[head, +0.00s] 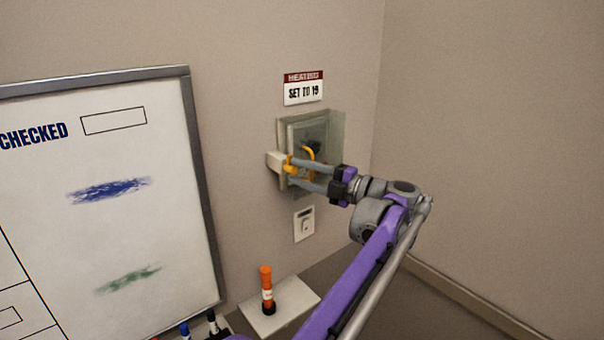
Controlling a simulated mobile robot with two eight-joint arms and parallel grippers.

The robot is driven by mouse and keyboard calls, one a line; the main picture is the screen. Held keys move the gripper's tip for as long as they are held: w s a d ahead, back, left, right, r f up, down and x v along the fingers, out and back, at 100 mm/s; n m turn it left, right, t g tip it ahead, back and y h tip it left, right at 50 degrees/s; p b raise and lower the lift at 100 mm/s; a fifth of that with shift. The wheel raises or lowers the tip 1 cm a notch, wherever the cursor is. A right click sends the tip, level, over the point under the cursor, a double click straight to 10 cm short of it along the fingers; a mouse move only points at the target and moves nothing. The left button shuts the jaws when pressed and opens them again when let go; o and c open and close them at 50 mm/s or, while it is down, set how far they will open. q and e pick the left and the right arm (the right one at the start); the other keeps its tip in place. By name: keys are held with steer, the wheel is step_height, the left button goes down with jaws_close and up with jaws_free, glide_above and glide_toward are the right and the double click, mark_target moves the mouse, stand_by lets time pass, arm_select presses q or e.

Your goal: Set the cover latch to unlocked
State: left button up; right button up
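A clear greenish cover box (337,126) is on the wall below the heating sign, over a thermostat-like unit that shows dimly through it. A pale latch block (273,160) sticks out at the cover's left side, with a small orange part beside it. The latch's setting is not readable. My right gripper is not in view.
A sign reading "SET TO 19" (304,92) hangs above the cover, and a white switch plate (304,224) is below. An orange marker-like object (266,288) stands on a pale ledge (298,309). A whiteboard (160,235) fills the left. The right wall is bare.

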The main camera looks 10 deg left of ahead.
arm_select(q)
steer(key=shift+o, duration=0.8)
steer(key=v, duration=1.1)
steer(key=shift+b, duration=0.3)
steer(key=shift+w, duration=0.1)
steer(key=w+a+r+m+t+h, duration=0.2)
steer(key=r+m+t+h, duration=0.25)
steer(key=m+t, duration=0.35)
steer(key=w+a+r+m+t+h, duration=0.25)
steer(key=r+m+t+h, duration=0.2)
steer(key=m+t, duration=0.3)
steer(key=s+a+f+m+g+h, duration=0.2)
steer(key=s+f+m+g+h, duration=0.1)
steer(key=s+f, duration=0.8)
steer(key=s+a+f+m+g+h, duration=0.3)
steer(key=s+f+m+g, duration=0.3)
steer(key=s+f, duration=0.5)
steer(key=s+a+f+m+g+h, duration=0.2)
steer(key=s+f+m+g, duration=0.3)
steer(key=s+f, duration=0.7)
step_height(320, 180, down, 9)
steer(key=shift+a+f+m+h, duration=0.2)
steer(key=shift+a+m+h, duration=0.25)
steer(key=shift+m, duration=0.5)
